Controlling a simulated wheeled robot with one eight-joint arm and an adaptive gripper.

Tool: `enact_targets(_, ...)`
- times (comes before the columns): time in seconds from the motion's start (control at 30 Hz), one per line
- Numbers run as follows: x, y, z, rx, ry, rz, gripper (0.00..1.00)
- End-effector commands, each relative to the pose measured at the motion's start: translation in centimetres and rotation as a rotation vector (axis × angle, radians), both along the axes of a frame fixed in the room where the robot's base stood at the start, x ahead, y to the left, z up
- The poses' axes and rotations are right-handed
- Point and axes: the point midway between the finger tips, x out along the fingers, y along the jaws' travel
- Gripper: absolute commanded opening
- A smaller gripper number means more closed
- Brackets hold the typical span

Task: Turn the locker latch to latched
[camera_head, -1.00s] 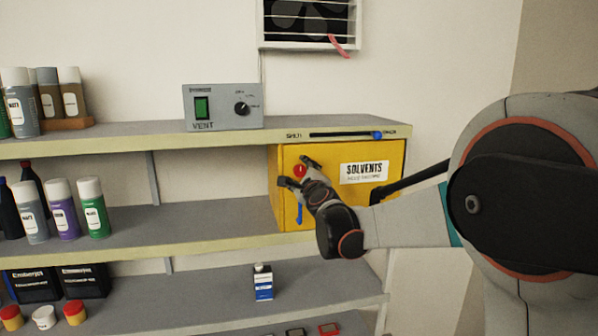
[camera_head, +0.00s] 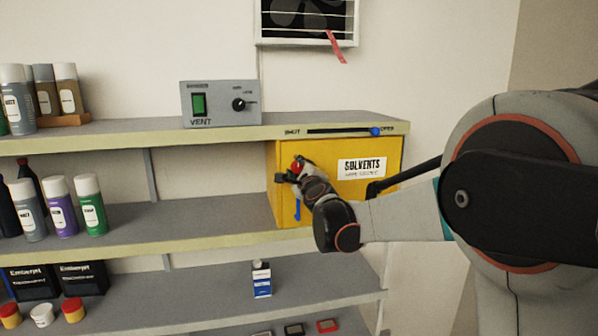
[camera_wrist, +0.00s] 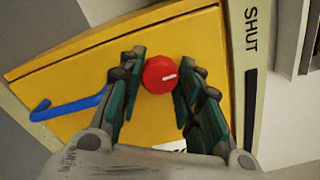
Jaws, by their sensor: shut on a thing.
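The yellow solvents locker (camera_head: 350,200) sits under the upper shelf at the right. Its latch is a round red knob (camera_head: 297,163) with a small white mark on its face, near the upper left of the door. It also shows in the wrist view as a red knob (camera_wrist: 158,75). My gripper (camera_head: 290,172) is at the knob. In the wrist view its two dark green-lined fingers (camera_wrist: 160,88) lie on both sides of the knob and are shut on it. The blue hooked handle (camera_head: 297,210) hangs on the door below the knob.
A slider with a blue knob (camera_head: 375,132) runs along the shelf edge above the locker, its knob near the end lettered OPEN. A grey vent box (camera_head: 222,104) stands on the top shelf. Spray cans (camera_head: 92,205) and a small blue-white bottle (camera_head: 261,279) stand on lower shelves.

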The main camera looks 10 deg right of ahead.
Motion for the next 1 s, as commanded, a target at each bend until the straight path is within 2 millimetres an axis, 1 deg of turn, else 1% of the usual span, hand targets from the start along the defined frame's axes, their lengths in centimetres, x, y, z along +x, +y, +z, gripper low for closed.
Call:
enact_targets(0.27,-0.01,0.03,-0.30,-0.170,-0.001,0.001,0.08)
enact_targets(1.0,-0.01,0.04,-0.30,-0.870,0.000,0.001,0.08)
